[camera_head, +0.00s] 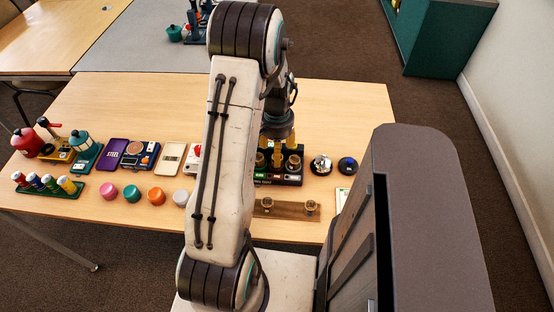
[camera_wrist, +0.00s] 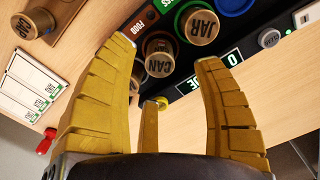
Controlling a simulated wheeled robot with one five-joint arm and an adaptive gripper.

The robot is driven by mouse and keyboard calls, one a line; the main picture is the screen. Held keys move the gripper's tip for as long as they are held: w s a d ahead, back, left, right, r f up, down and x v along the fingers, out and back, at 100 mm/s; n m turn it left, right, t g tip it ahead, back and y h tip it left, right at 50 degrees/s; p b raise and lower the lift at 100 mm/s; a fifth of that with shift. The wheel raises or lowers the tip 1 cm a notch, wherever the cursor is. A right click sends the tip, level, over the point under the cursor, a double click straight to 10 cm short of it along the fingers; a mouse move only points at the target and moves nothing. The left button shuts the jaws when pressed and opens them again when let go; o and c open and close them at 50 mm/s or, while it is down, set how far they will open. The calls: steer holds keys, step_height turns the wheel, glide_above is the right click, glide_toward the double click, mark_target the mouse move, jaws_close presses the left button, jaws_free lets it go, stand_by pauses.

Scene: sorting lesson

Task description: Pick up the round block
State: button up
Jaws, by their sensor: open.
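Several round wooden blocks with dark lettered tops are in view; I cannot tell which one the task means. In the wrist view, a block marked CAN (camera_wrist: 159,66) shows between the spread fingertips of my gripper (camera_wrist: 160,62), and one marked JAR (camera_wrist: 200,27) stands just beyond it. Both are at the black sorting rack (camera_wrist: 185,88). Another lettered block (camera_wrist: 33,23) sits on a wooden strip at upper left. In the head view, my open, empty gripper (camera_head: 277,146) is over the rack (camera_head: 278,180), largely behind my arm. I cannot tell its height above the blocks.
The wooden board (camera_head: 288,209) with two round blocks lies in front of the rack. Coloured round pieces, such as a pink one (camera_head: 108,191), line the table's left, with a purple box (camera_head: 112,153) behind.

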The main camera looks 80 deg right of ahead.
steer(key=shift+f, duration=1.95)
steer(key=shift+o, duration=0.2)
steer(key=c, duration=1.1)
